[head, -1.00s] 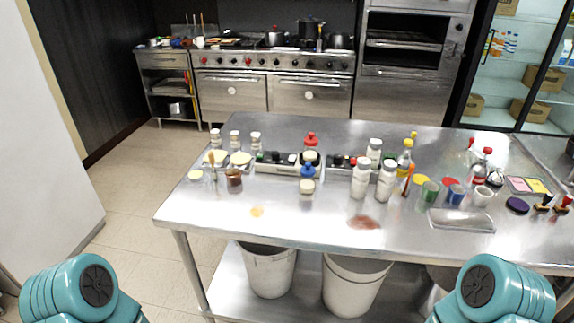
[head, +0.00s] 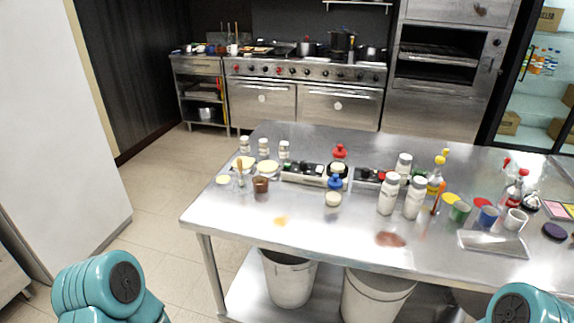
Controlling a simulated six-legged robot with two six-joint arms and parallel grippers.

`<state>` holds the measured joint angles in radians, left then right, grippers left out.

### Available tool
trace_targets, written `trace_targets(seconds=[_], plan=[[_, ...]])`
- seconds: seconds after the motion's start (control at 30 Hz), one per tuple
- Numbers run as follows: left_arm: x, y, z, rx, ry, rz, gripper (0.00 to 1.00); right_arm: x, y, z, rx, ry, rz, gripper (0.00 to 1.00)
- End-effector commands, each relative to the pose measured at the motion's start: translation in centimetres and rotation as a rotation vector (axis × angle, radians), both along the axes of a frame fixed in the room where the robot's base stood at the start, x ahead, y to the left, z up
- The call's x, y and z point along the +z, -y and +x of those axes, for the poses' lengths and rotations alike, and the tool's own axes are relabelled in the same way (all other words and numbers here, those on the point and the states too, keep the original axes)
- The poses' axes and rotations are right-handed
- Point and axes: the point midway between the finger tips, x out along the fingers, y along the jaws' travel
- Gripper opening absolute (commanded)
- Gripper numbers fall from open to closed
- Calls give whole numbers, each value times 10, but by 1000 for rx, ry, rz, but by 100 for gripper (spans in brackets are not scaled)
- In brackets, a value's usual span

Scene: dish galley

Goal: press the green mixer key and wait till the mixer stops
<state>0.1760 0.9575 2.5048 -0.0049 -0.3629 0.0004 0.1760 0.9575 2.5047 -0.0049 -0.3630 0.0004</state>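On the steel table (head: 330,240) stands a low grey device (head: 303,173) with small dark and green spots along its top. To its right is a second low dark device (head: 368,177), also with small coloured spots. Both are partly hidden by bottles, and the spots are too small for me to tell which is the green mixer key. I cannot pick out a mixer for certain or tell whether anything runs. Only teal shoulder parts of my arms show at the bottom corners; neither gripper is in view.
White shakers (head: 389,194), a red-capped bottle (head: 339,156), a blue-topped bottle (head: 334,188) and a brown jar (head: 261,185) crowd around the devices. A metal tray (head: 493,244) lies at right. White buckets (head: 290,278) stand under the table. Floor at left is open.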

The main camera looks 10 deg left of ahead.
Motion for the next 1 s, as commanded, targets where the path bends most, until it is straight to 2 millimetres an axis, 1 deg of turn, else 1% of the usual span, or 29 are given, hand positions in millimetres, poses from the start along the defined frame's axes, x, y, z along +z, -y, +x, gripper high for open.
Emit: trace_targets(seconds=[0.03, 0.07, 0.1, 0.13, 0.17, 1.0], plan=[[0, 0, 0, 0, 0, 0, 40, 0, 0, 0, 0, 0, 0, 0], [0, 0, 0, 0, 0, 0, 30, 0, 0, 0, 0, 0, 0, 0], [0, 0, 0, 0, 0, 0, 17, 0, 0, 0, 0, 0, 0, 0], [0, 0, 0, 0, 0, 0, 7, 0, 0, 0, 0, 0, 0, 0], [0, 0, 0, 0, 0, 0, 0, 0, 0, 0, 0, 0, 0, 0], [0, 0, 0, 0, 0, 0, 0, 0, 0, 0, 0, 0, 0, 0]])
